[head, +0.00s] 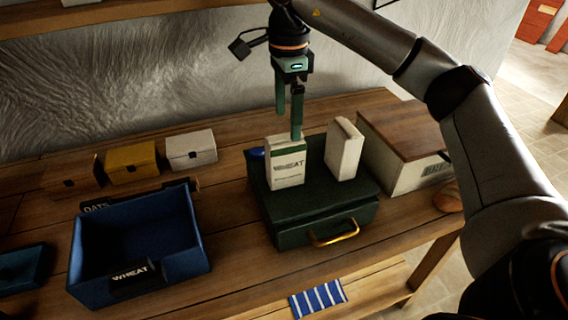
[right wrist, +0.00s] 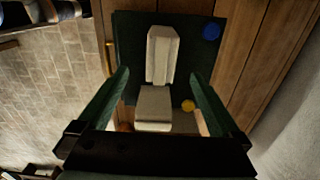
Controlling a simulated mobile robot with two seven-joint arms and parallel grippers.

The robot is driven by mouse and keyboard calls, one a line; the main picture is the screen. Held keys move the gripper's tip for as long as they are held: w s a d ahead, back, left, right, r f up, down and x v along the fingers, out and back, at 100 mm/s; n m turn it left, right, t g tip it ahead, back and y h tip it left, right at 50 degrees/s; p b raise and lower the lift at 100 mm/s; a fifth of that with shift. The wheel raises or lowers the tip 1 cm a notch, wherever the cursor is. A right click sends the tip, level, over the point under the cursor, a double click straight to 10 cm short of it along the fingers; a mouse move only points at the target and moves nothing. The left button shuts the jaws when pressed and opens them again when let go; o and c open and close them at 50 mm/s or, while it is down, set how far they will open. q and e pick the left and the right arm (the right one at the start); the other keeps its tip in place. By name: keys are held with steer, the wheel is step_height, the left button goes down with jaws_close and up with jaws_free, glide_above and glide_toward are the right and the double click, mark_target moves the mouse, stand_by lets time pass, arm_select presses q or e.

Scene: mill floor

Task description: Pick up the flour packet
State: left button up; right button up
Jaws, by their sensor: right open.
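A white packet with a green top band and the word WHEAT (head: 286,169) stands upright on the lid of a dark green box (head: 315,205). A plain cream packet (head: 344,149) stands to its right on the same lid. My right gripper (head: 289,125) is open and empty, pointing down above and just behind the WHEAT packet; one finger overlaps its top edge in the picture. In the right wrist view two pale packets stand on the lid, one farther (right wrist: 162,55) and one nearer (right wrist: 154,104), with no readable label. My left gripper is out of view.
A blue bin labelled WHEAT (head: 190,260) stands at the left. Yellow (head: 131,163) and white (head: 191,149) small boxes line the back. A wooden-topped crate (head: 405,138) is at the right.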

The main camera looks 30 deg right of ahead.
mark_target(285, 139)
step_height(285, 139, down, 8)
steer(key=shift+a+r+p, duration=0.15)
steer(key=shift+r+p, duration=0.1)
steer(key=shift+p, duration=0.25)
steer(key=shift+w, duration=0.1)
jaws_close()
stand_by(0.5)
steer(key=shift+r, duration=0.1)
